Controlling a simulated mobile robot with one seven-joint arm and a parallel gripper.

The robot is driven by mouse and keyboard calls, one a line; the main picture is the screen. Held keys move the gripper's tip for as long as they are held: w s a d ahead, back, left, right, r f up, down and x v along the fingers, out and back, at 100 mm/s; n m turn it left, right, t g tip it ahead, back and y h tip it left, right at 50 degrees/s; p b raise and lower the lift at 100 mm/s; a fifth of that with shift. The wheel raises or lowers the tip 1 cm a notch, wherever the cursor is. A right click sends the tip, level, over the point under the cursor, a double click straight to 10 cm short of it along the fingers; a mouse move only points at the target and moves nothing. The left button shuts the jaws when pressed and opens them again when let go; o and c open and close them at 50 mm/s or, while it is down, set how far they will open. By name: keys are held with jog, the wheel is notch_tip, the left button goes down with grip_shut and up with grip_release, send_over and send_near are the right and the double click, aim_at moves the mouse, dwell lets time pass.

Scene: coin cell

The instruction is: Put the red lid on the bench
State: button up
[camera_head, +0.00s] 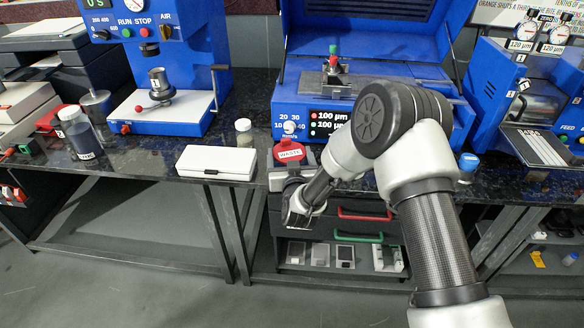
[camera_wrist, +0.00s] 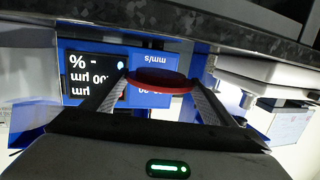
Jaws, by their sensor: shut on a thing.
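The red lid (camera_head: 289,150), with a white label reading WASTE beside it, shows at the front edge of the bench (camera_head: 140,158). My gripper (camera_head: 288,172) is at the lid, in front of the blue machine. In the wrist view the red lid (camera_wrist: 161,80) sits between the two fingertips of my gripper (camera_wrist: 160,86), and the fingers are shut on it. The bench is dark and speckled, and its edge also shows in the wrist view (camera_wrist: 225,38). I cannot tell whether the lid touches the bench.
A white box (camera_head: 216,163) and a small jar (camera_head: 243,131) stand left of the lid on the bench. The blue machine with displays (camera_head: 325,122) is behind it. A blue-capped jar (camera_head: 468,166) stands to the right. A drawer cabinet with red and green handles (camera_head: 362,214) is below.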

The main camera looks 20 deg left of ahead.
jog(key=shift+f+b, duration=0.3)
jog(key=shift+f, duration=1.65)
jog(key=shift+f+b, duration=0.3)
jog(key=o, duration=1)
jog(key=shift+r, duration=0.1)
jog(key=shift+r+p, duration=0.3)
jog(key=shift+p, duration=0.15)
jog(key=v, duration=1.2)
jog(key=shift+s+f+p, duration=0.1)
jog(key=shift+f+p, duration=0.1)
jog(key=shift+p, duration=0.2)
